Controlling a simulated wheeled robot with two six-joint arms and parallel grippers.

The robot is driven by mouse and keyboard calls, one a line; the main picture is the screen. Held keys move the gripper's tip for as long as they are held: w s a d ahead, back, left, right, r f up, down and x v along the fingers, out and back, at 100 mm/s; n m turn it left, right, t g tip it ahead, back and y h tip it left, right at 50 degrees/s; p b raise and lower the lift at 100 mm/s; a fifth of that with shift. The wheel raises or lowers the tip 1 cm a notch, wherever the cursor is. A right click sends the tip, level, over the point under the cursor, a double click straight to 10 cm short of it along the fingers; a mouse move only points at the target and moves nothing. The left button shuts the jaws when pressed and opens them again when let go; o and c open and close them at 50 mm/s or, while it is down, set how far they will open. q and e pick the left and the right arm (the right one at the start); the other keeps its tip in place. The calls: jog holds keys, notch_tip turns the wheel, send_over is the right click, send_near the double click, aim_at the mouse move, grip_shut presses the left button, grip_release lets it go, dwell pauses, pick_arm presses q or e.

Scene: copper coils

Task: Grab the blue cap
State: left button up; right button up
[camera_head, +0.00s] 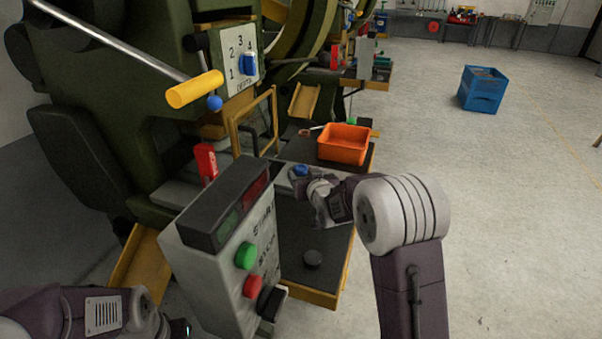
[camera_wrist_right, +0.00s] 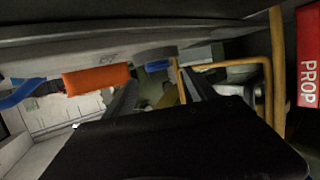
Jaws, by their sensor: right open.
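A small blue cap (camera_head: 299,170) sits on a light grey block on the work table beside the machine, in the head view. My right arm reaches in from the right, and its gripper (camera_head: 312,190) is close to the cap, partly hidden by my own wrist. In the right wrist view the two dark fingers of this gripper (camera_wrist_right: 160,85) stand apart with nothing seen between them. A small blue piece (camera_wrist_right: 158,65) shows beyond the fingertips; I cannot tell whether it is the cap. My left arm shows at the lower left, its fingers out of view.
An orange bin (camera_head: 345,144) stands at the table's far end. A control box (camera_head: 225,240) with green and red buttons stands in front. A yellow frame (camera_head: 252,122) rises behind. A blue crate (camera_head: 483,89) stands on open floor.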

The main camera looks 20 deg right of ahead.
aim_at(302, 169)
jog(key=b+x, duration=0.1)
jog(key=x, duration=0.4)
jog(key=shift+d, duration=0.2)
grip_shut()
jog(key=shift+r, duration=0.1)
